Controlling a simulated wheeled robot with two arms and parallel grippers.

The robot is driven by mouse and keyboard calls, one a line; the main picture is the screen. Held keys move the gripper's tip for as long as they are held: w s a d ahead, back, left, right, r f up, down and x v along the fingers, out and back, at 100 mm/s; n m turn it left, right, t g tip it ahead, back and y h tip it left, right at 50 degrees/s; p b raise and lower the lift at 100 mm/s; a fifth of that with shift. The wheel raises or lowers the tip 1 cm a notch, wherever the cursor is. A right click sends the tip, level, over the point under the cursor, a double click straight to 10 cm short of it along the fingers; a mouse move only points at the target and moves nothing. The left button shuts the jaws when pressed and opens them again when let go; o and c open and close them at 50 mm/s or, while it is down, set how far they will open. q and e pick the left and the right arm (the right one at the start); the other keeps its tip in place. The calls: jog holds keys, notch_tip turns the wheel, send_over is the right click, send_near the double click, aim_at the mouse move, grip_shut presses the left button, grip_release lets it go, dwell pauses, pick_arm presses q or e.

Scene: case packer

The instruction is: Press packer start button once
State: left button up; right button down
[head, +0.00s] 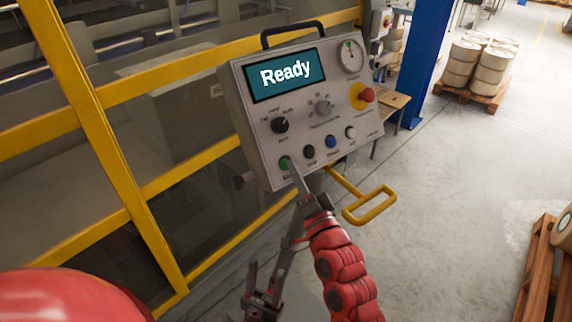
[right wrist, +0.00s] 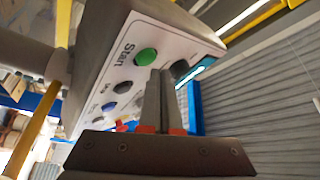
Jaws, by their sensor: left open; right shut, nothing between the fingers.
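The packer control panel (head: 300,105) is a grey box with a screen reading "Ready". Its green start button (head: 285,163) is at the lower left of the panel face. In the right wrist view the green button (right wrist: 146,57) sits beside a printed label that seems to read "Start". My right gripper (head: 293,163) is shut and empty, with its tips close beside the green button. In the right wrist view its fingertips (right wrist: 159,72) overlap the panel just below the button; I cannot tell whether they touch. My left gripper (head: 266,272) is open and empty, below the panel.
Black, blue and white buttons, knobs and a red emergency stop (head: 367,95) share the panel. A yellow handle (head: 370,207) juts out below it. Yellow guard rails (head: 150,85) stand left. Pallets with rolls are at the right; the floor between is clear.

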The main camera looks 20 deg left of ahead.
jog(key=shift+w+a+f+b, duration=0.2)
jog(key=shift+a+b, duration=0.15)
jog(key=shift+b, duration=0.2)
jog(key=shift+w+a+f+b, duration=0.15)
jog(key=shift+a+f+b, duration=0.1)
jog(key=shift+b, duration=0.1)
dwell(0.6)
jog(key=shift+d+r, duration=0.15)
jog(key=shift+s+d+r, duration=0.35)
jog(key=shift+s+d, duration=0.05)
dwell(0.5)
jog(key=d, duration=0.1)
jog(key=s+d+r, duration=0.2)
jog(key=shift+s+d+r, duration=0.1)
jog(key=shift+d+r, duration=0.15)
jog(key=shift+d, duration=0.1)
dwell(0.6)
